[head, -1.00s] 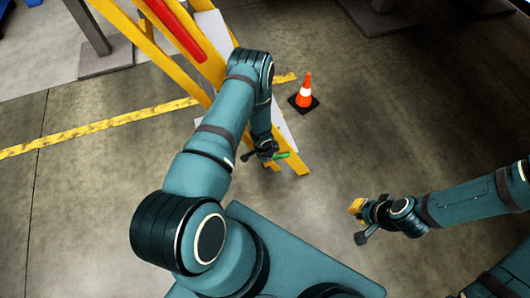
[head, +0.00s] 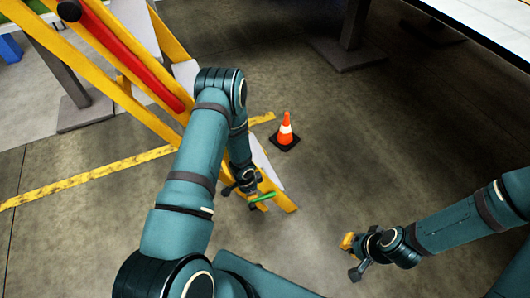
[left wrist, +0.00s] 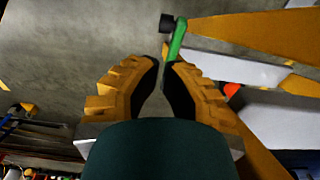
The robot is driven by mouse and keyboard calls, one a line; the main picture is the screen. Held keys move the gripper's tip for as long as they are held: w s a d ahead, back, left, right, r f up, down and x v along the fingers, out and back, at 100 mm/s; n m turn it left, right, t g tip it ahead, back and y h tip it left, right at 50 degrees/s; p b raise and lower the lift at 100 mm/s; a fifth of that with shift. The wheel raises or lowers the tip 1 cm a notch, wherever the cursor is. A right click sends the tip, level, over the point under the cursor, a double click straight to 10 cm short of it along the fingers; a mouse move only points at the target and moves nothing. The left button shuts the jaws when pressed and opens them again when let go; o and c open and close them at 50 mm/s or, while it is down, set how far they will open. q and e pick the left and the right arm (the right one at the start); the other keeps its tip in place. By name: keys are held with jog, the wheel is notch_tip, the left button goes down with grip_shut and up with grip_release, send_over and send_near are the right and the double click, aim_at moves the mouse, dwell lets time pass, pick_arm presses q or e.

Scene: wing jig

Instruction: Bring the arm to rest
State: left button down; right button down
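My left gripper (head: 257,200) is low beside the foot of the yellow jig frame (head: 275,178). In the left wrist view, its two yellow fingers (left wrist: 163,68) have their dark pads nearly together at the tips. A green bar (left wrist: 176,42) with a black end starts right at these tips and runs toward the yellow frame; I cannot tell whether the fingers grip it. The green bar also shows in the head view (head: 264,196). My right gripper (head: 347,242) hangs over bare floor at the lower right, with nothing visible in it; its opening is too small to judge.
An orange cone (head: 285,131) on a black base stands right of the jig foot. A red bar (head: 130,55) lies along the sloping yellow frame. A white-topped table (head: 490,25) is at the upper right. Floor between the cone and my right arm is clear.

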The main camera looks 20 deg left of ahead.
pick_arm(q)
jog(key=s+d+r+n+h, duration=0.1)
jog(key=s+d+r+n, duration=0.3)
jog(key=d+r, duration=0.4)
jog(key=s+d+r+n+t+h, duration=0.1)
jog(key=s+d+r+n+h, duration=0.1)
jog(key=s+d+r+n, duration=0.3)
jog(key=s+d+r, duration=0.1)
jog(key=d+r, duration=0.2)
jog(key=d, duration=0.1)
jog(key=shift+s+d+r+n, duration=0.2)
jog(key=shift+s+d+n, duration=0.05)
jog(key=shift+d+n, duration=0.05)
